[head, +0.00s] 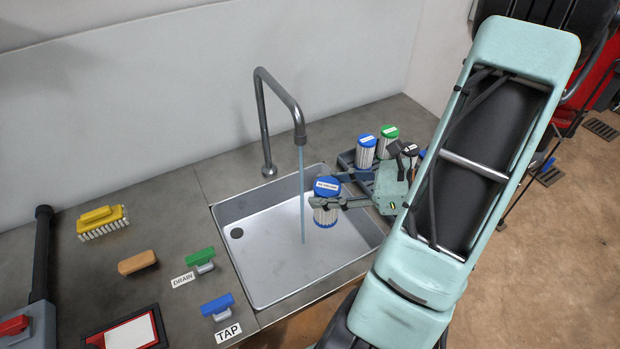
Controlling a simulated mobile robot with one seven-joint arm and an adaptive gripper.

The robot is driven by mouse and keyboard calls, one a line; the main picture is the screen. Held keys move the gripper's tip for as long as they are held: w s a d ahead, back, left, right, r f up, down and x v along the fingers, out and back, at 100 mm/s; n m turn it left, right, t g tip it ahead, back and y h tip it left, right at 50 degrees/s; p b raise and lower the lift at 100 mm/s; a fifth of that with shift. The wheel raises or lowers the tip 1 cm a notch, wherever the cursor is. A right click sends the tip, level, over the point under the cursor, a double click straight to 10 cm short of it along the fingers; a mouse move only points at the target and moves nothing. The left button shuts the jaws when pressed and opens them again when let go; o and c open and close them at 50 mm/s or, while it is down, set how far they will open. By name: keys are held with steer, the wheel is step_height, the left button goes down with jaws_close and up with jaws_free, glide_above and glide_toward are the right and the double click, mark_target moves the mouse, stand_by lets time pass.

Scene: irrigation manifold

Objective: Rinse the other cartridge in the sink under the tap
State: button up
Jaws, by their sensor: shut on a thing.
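My gripper (338,203) is shut on a white pleated cartridge with a blue labelled cap (327,187). It holds the cartridge upright over the right part of the metal sink (262,285). The tap (282,95) stands behind the sink, and a thin stream of water (302,190) falls from its spout into the basin. The cartridge is to the right of the stream, apart from it. A blue tap lever (217,304) sits by the TAP label (228,333). A green drain lever (200,258) sits by the DRAIN label (183,280).
Behind my gripper, a dark rack (346,160) holds a blue-capped cartridge (366,152) and a green-capped one (387,141); my arm hides part of it.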

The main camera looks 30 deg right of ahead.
mark_target(336, 191)
stand_by(0.5)
steer(key=shift+s+r+p, duration=1.35)
steer(key=shift+s+r, duration=0.15)
steer(key=shift+s, duration=0.15)
steer(key=shift+s+r+p, duration=0.45)
steer(key=shift+s+r, duration=0.05)
steer(key=shift+s, duration=0.35)
steer(key=shift+d, duration=0.1)
